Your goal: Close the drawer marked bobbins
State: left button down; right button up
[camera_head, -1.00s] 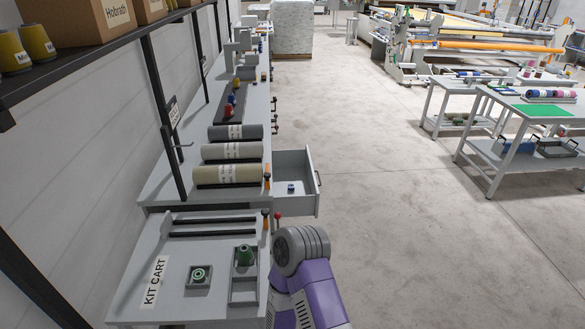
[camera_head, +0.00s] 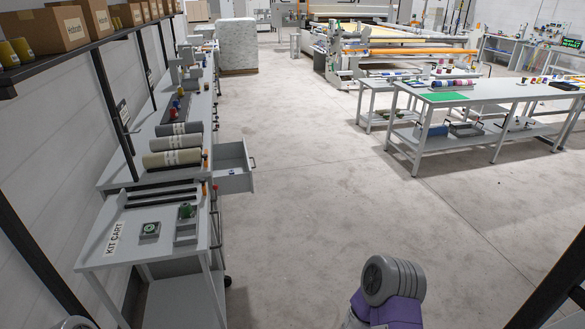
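An open drawer (camera_head: 232,181) sticks out to the right from under the long grey bench (camera_head: 120,168) on the left. Its front panel and handle face the aisle, and no "bobbins" marking can be read from here. The inside shows only partly, and any contents are too small to tell. Neither of my grippers is in view. A purple and grey link of my arm shows at the bottom right, well apart from the drawer.
A kit cart (camera_head: 100,247) with a green spool (camera_head: 186,211) stands in front of the bench, close to the drawer's near side. Fabric rolls (camera_head: 174,143) lie on the bench. The floor (camera_head: 320,215) right of the drawer is clear. A worktable (camera_head: 500,92) stands farther right.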

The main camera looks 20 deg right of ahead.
aim_at(234, 155)
jog(key=z, duration=0.75)
jog(key=i, duration=0.75)
jog(key=z, duration=0.7)
jog(key=i, duration=1.3)
jog(key=u, duration=1.1)
jog(key=i, duration=0.7)
jog(key=u, duration=0.25)
jog(key=k, duration=0.6)
jog(key=z, duration=0.4)
jog(key=i, duration=1)
jog(key=u, duration=1.25)
jog(key=i, duration=0.4)
jog(key=u, duration=0.35)
